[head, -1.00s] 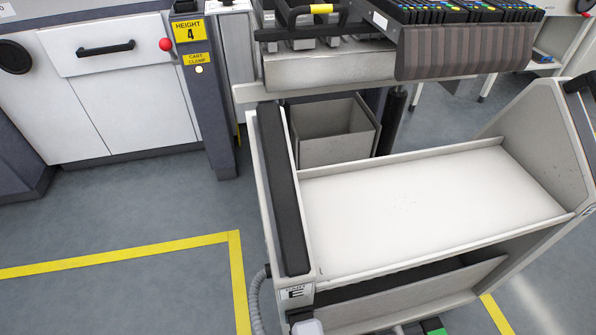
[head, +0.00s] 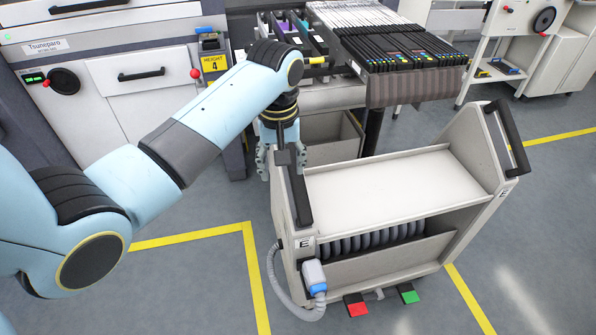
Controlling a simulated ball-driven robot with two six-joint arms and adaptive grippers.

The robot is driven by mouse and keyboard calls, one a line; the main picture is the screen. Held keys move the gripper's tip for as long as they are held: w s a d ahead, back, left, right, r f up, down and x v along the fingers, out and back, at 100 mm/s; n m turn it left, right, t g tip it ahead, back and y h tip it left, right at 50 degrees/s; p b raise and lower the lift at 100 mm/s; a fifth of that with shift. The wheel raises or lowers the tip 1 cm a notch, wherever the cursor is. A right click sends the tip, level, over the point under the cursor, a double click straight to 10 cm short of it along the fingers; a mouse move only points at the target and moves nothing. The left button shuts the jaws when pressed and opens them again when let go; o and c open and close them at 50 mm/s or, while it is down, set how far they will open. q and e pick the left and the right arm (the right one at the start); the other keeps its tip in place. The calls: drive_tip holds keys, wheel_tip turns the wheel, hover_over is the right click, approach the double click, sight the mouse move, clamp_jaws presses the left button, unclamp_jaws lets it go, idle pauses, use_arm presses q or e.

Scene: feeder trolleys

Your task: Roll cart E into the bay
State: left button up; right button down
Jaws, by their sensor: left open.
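Cart E (head: 385,188) is a pale grey trolley with an empty top shelf and E labels. My right gripper is out of view.
A grey bin (head: 333,140) stands behind the cart. A hose with a blue and white plug (head: 315,275) hangs at its front left. Red (head: 356,306) and green (head: 409,294) pedals sit at its base. Yellow floor lines (head: 250,265) flank it. Floor in front is clear.

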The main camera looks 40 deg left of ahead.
use_arm(q)
drive_tip(key=w+r+n, duration=0.1)
drive_tip(key=w+r, duration=0.1)
drive_tip(key=w+r+n, duration=0.1)
drive_tip(key=w+r, duration=0.1)
drive_tip(key=shift+w+r+g+p, duration=0.15)
drive_tip(key=shift+r+g+p, duration=0.05)
drive_tip(key=shift+g+p, duration=0.2)
wheel_tip(320, 180, down, 10)
drive_tip(key=shift+w+d+f+b, duration=0.1)
drive_tip(key=shift+w+f+b, duration=0.05)
drive_tip(key=shift+b, duration=0.65)
clamp_jaws()
